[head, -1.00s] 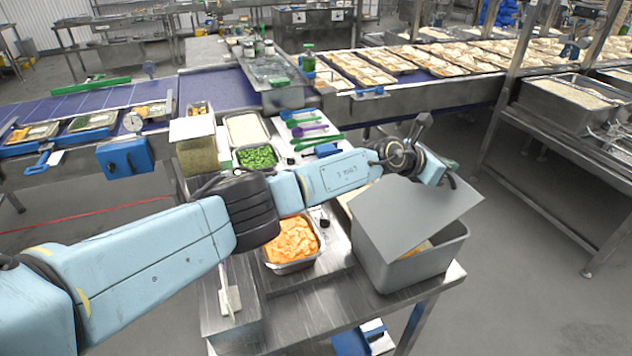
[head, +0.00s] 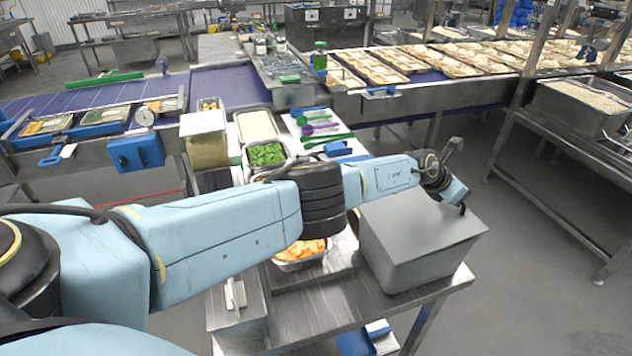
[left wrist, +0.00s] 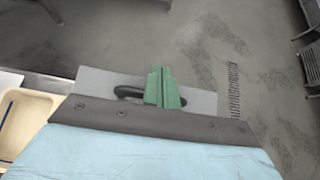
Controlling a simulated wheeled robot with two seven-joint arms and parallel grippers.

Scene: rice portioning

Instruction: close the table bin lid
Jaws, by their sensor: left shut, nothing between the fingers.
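The grey table bin (head: 432,266) stands at the right end of the steel table in the head view. Its flat grey lid (head: 420,228) lies over the top and looks level, with no opening visible. My left arm reaches over the table from the left, and its hand is at the lid's far right edge. The left gripper's green fingers (left wrist: 162,82) are together and empty in the left wrist view. The head view hides the fingertips, so contact with the lid is unclear. My right gripper is out of view.
A pan of orange food (head: 300,254) sits left of the bin, partly under my arm. Green food (head: 264,154) and a white-filled pan (head: 256,126) stand farther back, beside coloured utensils (head: 320,128). A steel rack (head: 560,165) stands right, across open floor.

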